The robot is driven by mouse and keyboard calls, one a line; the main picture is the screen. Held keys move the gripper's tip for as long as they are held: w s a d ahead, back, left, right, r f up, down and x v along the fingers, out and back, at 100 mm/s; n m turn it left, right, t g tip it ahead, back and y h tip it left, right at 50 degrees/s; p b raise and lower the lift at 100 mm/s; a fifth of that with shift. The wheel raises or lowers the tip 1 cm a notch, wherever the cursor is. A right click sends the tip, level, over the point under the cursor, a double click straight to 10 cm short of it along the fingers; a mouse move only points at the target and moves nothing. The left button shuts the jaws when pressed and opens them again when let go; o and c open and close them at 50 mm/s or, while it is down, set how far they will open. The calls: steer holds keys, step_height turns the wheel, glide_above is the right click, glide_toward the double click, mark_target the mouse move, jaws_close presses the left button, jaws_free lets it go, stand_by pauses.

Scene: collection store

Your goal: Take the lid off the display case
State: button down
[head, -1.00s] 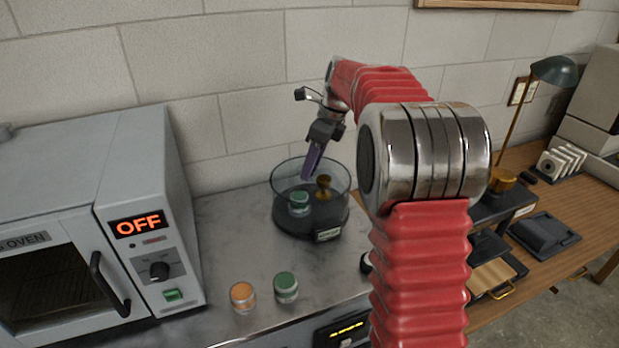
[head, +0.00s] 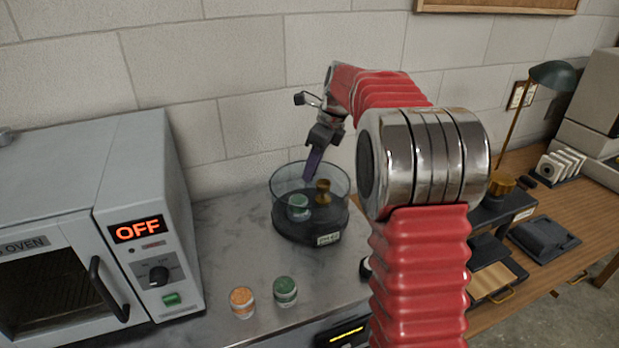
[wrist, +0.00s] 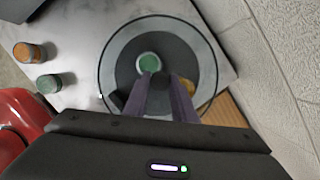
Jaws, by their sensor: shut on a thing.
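The display case is a round dark base (head: 316,228) with a clear round glass cover (head: 287,180); the cover also shows in the wrist view (wrist: 104,72). Inside are a green-topped jar (head: 298,206) and a small brass piece (head: 323,192). My gripper (head: 310,172) reaches down at the top of the glass from behind. In the wrist view its purple fingers (wrist: 160,85) are shut on a small dark part over the middle of the cover, seemingly the lid's knob. I cannot tell whether the cover is clear of the base.
An orange-topped jar (head: 242,302) and another green-topped jar (head: 285,291) stand in front on the grey counter (head: 225,250). The oven (head: 150,190) is at left, the wall close behind. A wooden desk (head: 595,215) with a lamp (head: 553,75) is at right.

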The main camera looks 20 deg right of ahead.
steer(key=shift+r, duration=0.1)
step_height(320, 180, up, 10)
stand_by(0.5)
stand_by(0.5)
